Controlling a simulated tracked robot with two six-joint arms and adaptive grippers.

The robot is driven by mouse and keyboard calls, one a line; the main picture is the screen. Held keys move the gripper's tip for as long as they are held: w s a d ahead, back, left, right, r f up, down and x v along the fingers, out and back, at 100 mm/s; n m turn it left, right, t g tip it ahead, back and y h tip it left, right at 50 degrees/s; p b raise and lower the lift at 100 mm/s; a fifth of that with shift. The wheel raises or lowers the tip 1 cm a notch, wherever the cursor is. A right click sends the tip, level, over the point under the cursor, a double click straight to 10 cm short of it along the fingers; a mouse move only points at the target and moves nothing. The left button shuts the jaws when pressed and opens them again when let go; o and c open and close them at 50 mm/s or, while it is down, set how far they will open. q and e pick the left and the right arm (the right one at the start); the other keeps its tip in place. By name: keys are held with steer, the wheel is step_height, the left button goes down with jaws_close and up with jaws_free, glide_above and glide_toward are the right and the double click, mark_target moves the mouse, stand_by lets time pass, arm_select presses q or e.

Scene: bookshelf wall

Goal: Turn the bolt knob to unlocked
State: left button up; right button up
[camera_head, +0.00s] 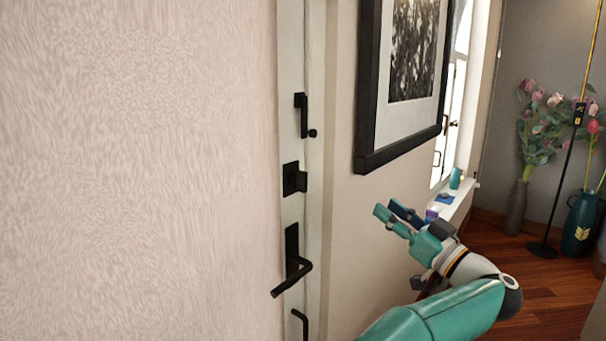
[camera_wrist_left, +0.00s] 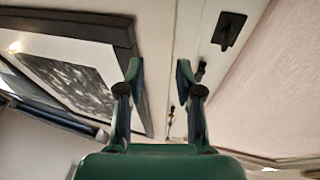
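The bolt knob (camera_head: 294,179) is a small black turn piece on a square black plate, on the white door edge in the head view, between an upper latch and a lever handle. A square black plate that looks like the same one (camera_wrist_left: 228,31) is at the upper right in the left wrist view; its exact turn angle is hard to tell. My left gripper (camera_head: 392,216) is teal, open and empty, to the right of the knob and lower in the head view, apart from it. In the wrist view its fingers (camera_wrist_left: 160,85) are spread with nothing between them. My right gripper is not in view.
A black latch (camera_head: 304,116) is above the knob, and a black lever handle (camera_head: 292,265) sticks out below it. A framed picture (camera_head: 405,75) hangs to the right. A window sill, flower vases (camera_head: 516,205) and wooden floor lie farther right.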

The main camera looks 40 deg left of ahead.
arm_select(q)
steer(key=s+r+n+g+h+p, duration=0.1)
steer(key=s+r+n+g+h, duration=0.15)
steer(key=s+r+g, duration=0.4)
steer(key=p, duration=1.1)
glide_toward(307, 183)
steer(key=shift+n+t+y, duration=0.25)
steer(key=shift+n, duration=0.1)
steer(key=a, duration=0.5)
steer(key=a+p, duration=0.1)
steer(key=a, duration=0.5)
steer(key=shift+w+f, duration=0.2)
steer(key=shift+w, duration=0.05)
jaws_close()
